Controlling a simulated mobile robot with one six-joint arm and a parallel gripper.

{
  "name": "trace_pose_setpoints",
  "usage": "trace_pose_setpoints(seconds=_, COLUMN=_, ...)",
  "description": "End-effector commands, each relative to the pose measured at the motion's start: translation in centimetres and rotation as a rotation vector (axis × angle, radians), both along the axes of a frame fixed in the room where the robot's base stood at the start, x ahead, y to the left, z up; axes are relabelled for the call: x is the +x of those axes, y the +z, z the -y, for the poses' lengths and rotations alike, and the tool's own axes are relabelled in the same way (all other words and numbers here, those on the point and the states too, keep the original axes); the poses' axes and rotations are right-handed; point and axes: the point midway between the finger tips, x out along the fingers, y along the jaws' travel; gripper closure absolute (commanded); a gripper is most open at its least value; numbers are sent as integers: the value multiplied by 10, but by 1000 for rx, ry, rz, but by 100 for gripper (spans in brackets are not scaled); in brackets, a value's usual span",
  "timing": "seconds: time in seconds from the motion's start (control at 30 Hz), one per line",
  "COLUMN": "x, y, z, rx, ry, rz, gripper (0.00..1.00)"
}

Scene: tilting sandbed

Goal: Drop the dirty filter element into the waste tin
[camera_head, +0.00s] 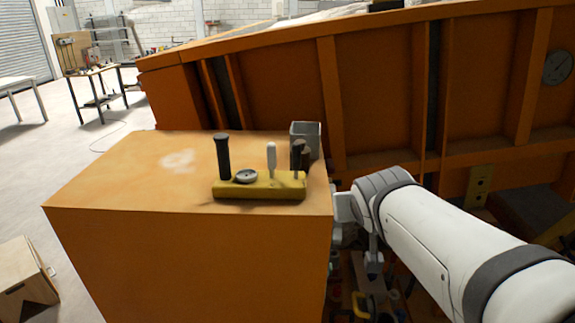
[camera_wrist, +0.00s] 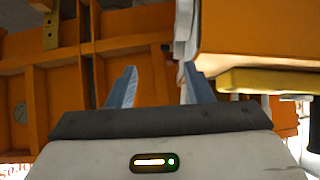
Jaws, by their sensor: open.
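The holder also carries a black upright cylinder (camera_head: 222,157), a grey round piece (camera_head: 245,176) and a white cylinder (camera_head: 271,159). The orange box (camera_head: 120,185) has clear room at left. The ribbed orange sandbed wall (camera_head: 380,85) rises behind. Clutter lies below my arm.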

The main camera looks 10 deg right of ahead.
Motion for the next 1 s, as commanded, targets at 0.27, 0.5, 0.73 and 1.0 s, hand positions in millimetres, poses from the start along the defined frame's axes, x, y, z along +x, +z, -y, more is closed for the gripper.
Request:
trace_pose_setpoints(seconds=0.27, x=103, y=59, z=24, rx=-44, ry=168, rz=516, gripper=53)
trace_pose_setpoints(seconds=0.5, x=132, y=70, z=-1, rx=85, ry=524, rz=710, gripper=53)
trace_pose_setpoints(seconds=0.73, x=125, y=56, z=-18, rx=225, ry=752, rz=696, gripper=53)
trace_pose_setpoints(seconds=1.0, x=139, y=54, z=-34, rx=258, ry=798, rz=683, gripper=53)
